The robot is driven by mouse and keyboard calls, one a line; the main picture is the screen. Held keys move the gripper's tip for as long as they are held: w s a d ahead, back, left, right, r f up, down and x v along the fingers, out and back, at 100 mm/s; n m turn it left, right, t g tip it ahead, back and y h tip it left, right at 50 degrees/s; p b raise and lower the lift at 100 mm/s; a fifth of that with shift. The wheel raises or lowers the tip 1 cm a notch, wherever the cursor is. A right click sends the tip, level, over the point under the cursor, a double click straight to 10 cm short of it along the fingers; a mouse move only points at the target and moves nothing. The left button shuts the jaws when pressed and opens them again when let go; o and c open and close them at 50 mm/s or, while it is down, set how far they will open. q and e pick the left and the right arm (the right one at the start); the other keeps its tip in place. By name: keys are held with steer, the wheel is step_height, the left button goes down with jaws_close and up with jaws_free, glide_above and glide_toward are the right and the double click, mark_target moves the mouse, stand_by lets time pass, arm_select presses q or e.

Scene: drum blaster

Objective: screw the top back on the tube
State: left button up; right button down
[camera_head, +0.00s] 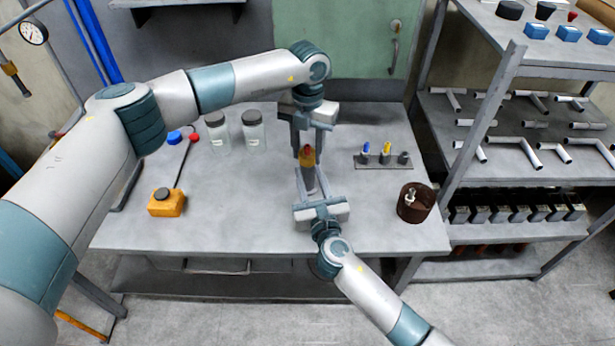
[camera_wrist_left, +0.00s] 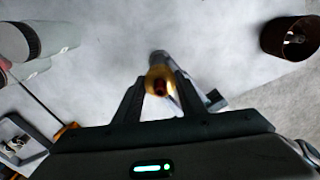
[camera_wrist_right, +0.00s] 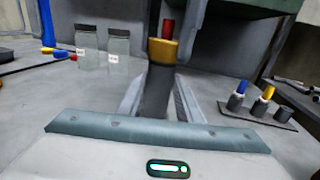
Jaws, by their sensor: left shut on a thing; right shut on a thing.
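The dark grey tube (camera_wrist_right: 157,92) stands upright above the table, between the fingers of my right gripper (camera_head: 307,188), which is shut on it. A yellow top with a red tip (camera_wrist_right: 163,48) sits at the tube's upper end, in line with it; I cannot tell whether any thread gap remains hidden. The top also shows in the head view (camera_head: 307,155) and in the left wrist view (camera_wrist_left: 158,82). My left gripper (camera_wrist_left: 157,88) comes from above, its fingers on either side of the top, shut on it.
A small rack (camera_head: 384,163) with blue, yellow and grey pieces stands at right, with a brown cup (camera_head: 414,205) in front. Two jars (camera_head: 253,132), blue and red knobs (camera_head: 195,138) and an orange box (camera_head: 167,205) are at left. The table's front left is clear.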

arm_select(q)
steer(key=m, duration=0.4)
steer(key=shift+w+m, duration=0.1)
steer(key=shift+m, duration=0.3)
steer(key=m, duration=1.8)
steer(key=shift+m, duration=0.4)
steer(key=m, duration=0.8)
steer(key=o, duration=1.2)
steer(key=shift+f, duration=0.1)
